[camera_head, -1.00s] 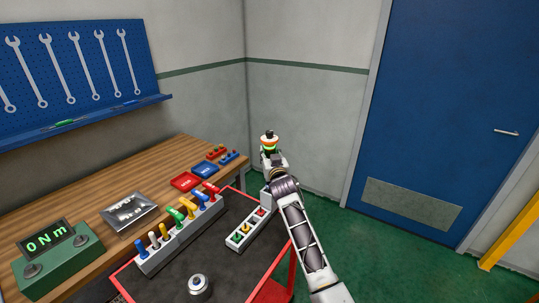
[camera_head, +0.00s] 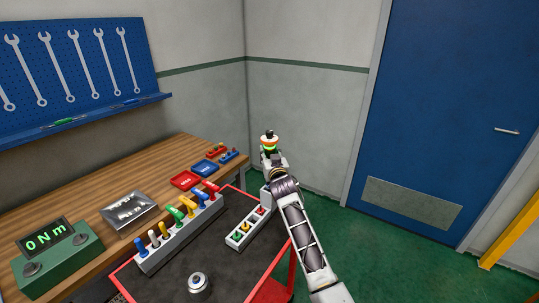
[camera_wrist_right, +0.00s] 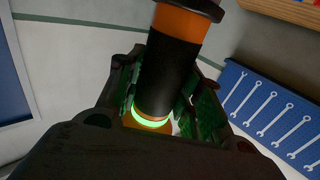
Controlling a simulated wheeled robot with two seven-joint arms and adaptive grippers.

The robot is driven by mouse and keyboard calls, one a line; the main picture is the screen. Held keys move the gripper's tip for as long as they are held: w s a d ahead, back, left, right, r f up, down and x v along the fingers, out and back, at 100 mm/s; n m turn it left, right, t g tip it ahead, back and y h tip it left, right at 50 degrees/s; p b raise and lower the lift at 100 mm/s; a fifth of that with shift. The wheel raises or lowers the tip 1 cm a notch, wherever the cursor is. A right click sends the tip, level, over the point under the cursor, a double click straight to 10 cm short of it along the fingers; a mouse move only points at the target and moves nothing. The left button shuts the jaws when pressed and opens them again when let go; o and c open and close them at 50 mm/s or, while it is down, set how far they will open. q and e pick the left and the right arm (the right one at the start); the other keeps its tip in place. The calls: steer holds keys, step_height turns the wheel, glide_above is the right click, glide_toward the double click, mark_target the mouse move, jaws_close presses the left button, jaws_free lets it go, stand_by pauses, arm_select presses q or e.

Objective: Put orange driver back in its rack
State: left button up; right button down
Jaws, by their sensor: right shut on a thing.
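The orange driver (camera_head: 269,144) is held in my right gripper (camera_head: 272,160), high beyond the far end of the cart. In the right wrist view the driver (camera_wrist_right: 168,70) has a black grip, orange parts and a glowing green ring, and the fingers (camera_wrist_right: 160,100) close around it from both sides. A long grey rack (camera_head: 182,238) on the cart holds a row of coloured handles. My left gripper is not in view.
The dark cart top (camera_head: 220,262) has red edges and carries a round silver object (camera_head: 198,283). The wooden bench (camera_head: 85,212) behind holds a green 0 Nm meter (camera_head: 60,257), a silver box (camera_head: 129,211) and red and blue trays. A blue door (camera_head: 450,110) stands right.

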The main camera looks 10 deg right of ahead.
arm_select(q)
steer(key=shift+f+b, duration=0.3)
arm_select(e)
steer(key=shift+f, duration=0.3)
stand_by(0.7)
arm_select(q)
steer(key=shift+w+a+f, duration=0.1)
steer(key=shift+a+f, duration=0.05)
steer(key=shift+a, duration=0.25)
arm_select(e)
steer(key=shift+f, duration=0.25)
arm_select(q)
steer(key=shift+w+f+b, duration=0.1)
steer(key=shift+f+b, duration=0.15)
steer(key=shift+b, duration=0.15)
arm_select(e)
steer(key=shift+f, duration=0.35)
stand_by(0.3)
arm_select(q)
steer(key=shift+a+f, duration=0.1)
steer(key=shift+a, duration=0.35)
arm_select(e)
steer(key=shift+f, duration=0.25)
arm_select(q)
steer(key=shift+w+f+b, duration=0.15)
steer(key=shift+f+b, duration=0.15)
steer(key=shift+b, duration=0.1)
arm_select(e)
steer(key=shift+f, duration=0.4)
